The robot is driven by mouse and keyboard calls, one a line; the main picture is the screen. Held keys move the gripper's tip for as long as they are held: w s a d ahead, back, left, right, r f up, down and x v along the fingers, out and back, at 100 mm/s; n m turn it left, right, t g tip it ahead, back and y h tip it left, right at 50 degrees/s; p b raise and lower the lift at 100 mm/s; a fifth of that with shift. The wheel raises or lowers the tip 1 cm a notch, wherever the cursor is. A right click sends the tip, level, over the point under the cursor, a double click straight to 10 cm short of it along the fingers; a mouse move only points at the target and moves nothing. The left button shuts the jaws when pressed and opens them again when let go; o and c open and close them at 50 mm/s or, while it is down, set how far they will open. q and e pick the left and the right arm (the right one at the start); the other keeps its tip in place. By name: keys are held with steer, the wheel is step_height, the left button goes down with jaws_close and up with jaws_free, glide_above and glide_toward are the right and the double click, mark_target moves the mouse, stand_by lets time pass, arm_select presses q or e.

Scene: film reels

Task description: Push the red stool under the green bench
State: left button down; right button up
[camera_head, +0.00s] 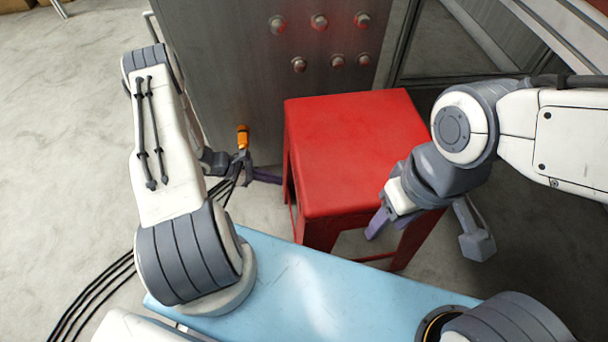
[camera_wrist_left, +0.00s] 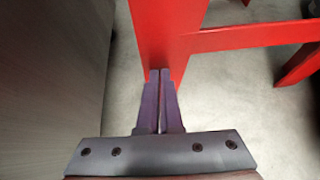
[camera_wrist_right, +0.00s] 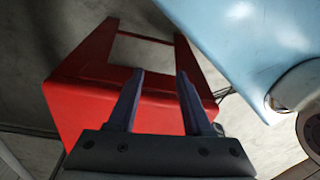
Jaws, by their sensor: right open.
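The red stool (camera_head: 350,140) stands upright on the floor in the middle of the head view, beside a grey metal panel. My left gripper (camera_head: 272,178) has its fingers together with nothing between them, its tips at or very near a red stool leg; the leg (camera_wrist_left: 166,40) shows in the left wrist view. My right gripper (camera_head: 376,224) is open at the stool's near right side. In the right wrist view the stool (camera_wrist_right: 85,100) lies beyond and around the two spread fingers (camera_wrist_right: 160,80). I see no green bench in these views.
The grey metal panel (camera_head: 235,80) with several red-ringed knobs stands right behind and left of the stool. An orange-capped item (camera_head: 242,138) shows near my left wrist. Dark cables (camera_head: 95,295) run across the floor at left. The pale floor (camera_head: 60,150) at far left is clear.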

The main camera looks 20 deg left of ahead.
arm_select(q)
steer(key=shift+w+d+p, duration=0.5)
steer(key=shift+w+d, duration=0.95)
steer(key=shift+d, duration=1.95)
steer(key=s+a+r+p, duration=0.2)
steer(key=a, duration=0.4)
steer(key=shift+s+a, duration=0.25)
steer(key=shift+s, duration=0.15)
